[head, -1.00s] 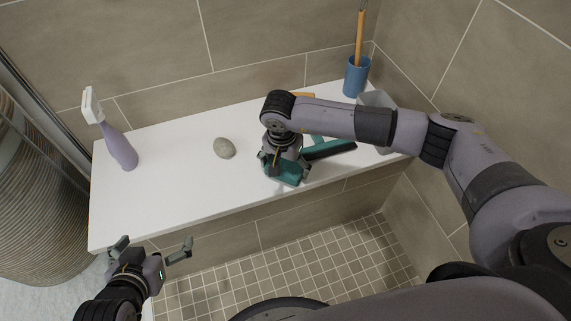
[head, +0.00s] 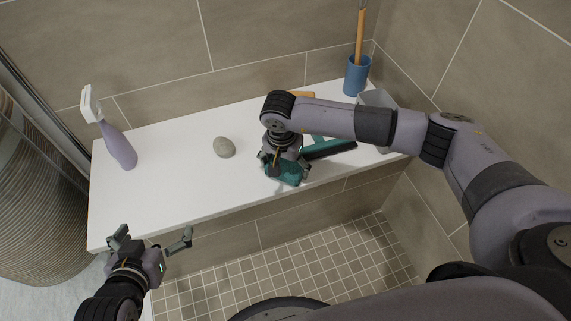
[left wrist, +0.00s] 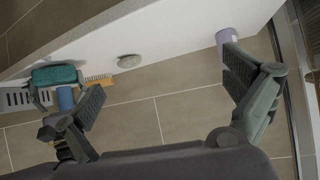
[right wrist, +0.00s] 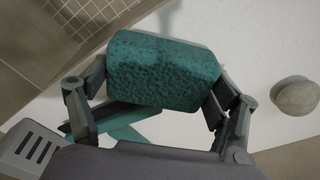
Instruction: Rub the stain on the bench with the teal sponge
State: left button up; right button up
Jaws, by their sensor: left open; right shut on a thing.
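The teal sponge (head: 285,174) is held at the front part of the white bench (head: 180,195), right of its middle. My right gripper (head: 283,163) is shut on it, pointing down; the right wrist view shows the sponge (right wrist: 165,72) between both fingers. It is at or just above the bench top; I cannot tell whether it touches. A faint grey patch (right wrist: 177,18) shows on the bench beside the sponge in the right wrist view; it may be the stain or a shadow. My left gripper (head: 152,238) is open and empty off the bench's front left corner.
A teal and black squeegee (head: 328,150) lies just right of the sponge. A grey stone (head: 224,147) and a purple spray bottle (head: 120,150) stand to the left. A blue cup (head: 355,80) and a pale container (head: 376,98) are at the right end. The front left bench is clear.

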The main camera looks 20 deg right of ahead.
pick_arm(q)
jog(key=shift+w+d+r+t, duration=0.2)
jog(key=shift+w+r+t, duration=0.1)
jog(key=shift+w+r, duration=0.15)
pick_arm(e)
jog(key=shift+f, duration=0.2)
pick_arm(q)
jog(key=shift+w+r, duration=0.15)
jog(key=shift+r, duration=0.05)
jog(key=shift+w+d+r+t+h+b, duration=0.15)
jog(key=shift+w+r+t+h+b, duration=0.15)
jog(key=shift+r+t, duration=0.15)
pick_arm(e)
jog(key=shift+f, duration=0.2)
pick_arm(q)
jog(key=shift+w+d+r, duration=0.1)
jog(key=shift+w+r, duration=0.05)
jog(key=shift+w+d+r+t, duration=0.1)
jog(key=shift+w+r+t, duration=0.15)
jog(key=shift+r+t, duration=0.2)
pick_arm(e)
jog(key=shift+f, duration=0.15)
pick_arm(q)
jog(key=shift+w+r, duration=0.15)
jog(key=shift+w+d+r, duration=0.1)
jog(key=shift+r, duration=0.15)
pick_arm(e)
jog(key=shift+f, duration=0.15)
